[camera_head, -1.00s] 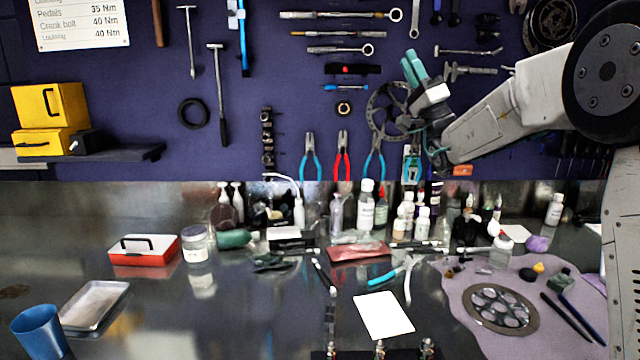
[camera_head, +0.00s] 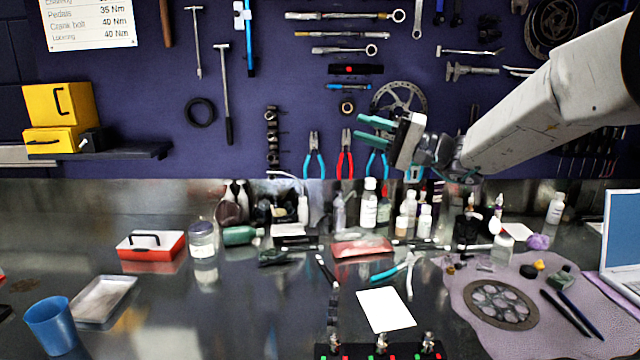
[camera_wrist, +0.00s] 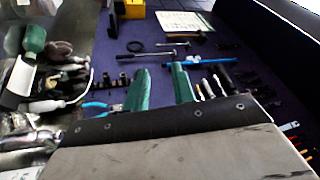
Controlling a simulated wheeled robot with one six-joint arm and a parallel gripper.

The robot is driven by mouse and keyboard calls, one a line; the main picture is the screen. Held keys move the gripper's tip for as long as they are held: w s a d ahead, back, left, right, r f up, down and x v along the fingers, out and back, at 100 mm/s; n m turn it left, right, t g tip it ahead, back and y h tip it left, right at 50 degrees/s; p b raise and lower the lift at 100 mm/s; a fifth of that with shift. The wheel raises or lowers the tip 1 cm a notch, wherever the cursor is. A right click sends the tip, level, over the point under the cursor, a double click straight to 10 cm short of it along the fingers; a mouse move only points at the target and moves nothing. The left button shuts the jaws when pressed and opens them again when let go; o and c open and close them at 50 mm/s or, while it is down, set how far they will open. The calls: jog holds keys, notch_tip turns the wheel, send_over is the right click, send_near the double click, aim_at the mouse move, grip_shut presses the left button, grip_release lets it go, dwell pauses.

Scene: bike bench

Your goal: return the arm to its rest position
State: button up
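My gripper (camera_head: 368,130) is raised in front of the blue pegboard wall, above the back of the metal bench. Its two teal fingers point left and stand apart, with nothing visible between them. In the wrist view the fingers of my gripper (camera_wrist: 159,86) also stand apart, with the tool wall behind the gap. My pale arm reaches in from the upper right of the head view.
The pegboard (camera_head: 262,60) holds pliers, wrenches and a brake rotor (camera_head: 400,97) close behind my gripper. Bottles (camera_head: 369,203) line the bench back below. A blue cup (camera_head: 50,325), a tray (camera_head: 78,318), a red case (camera_head: 150,252) and a laptop (camera_head: 622,235) stand around.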

jog(key=s+f+g+h, duration=0.35)
jog(key=s+f, duration=0.25)
jog(key=s, duration=0.4)
jog(key=s+f+g+h, duration=0.3)
jog(key=s+f+h, duration=0.2)
jog(key=s, duration=0.5)
jog(key=s+d+f+h, duration=0.3)
jog(key=s+d+h, duration=0.2)
jog(key=s+d, duration=0.3)
jog(key=s+d+f+t+h, duration=0.1)
jog(key=s+d+f+h, duration=0.3)
jog(key=s, duration=0.9)
jog(key=d+h, duration=0.2)
jog(key=d, duration=0.2)
jog(key=shift+d+f+n, duration=0.15)
jog(key=shift+d+n, duration=0.05)
jog(key=shift+n, duration=0.1)
jog(key=shift+t, duration=0.25)
jog(key=shift+c, duration=0.4)
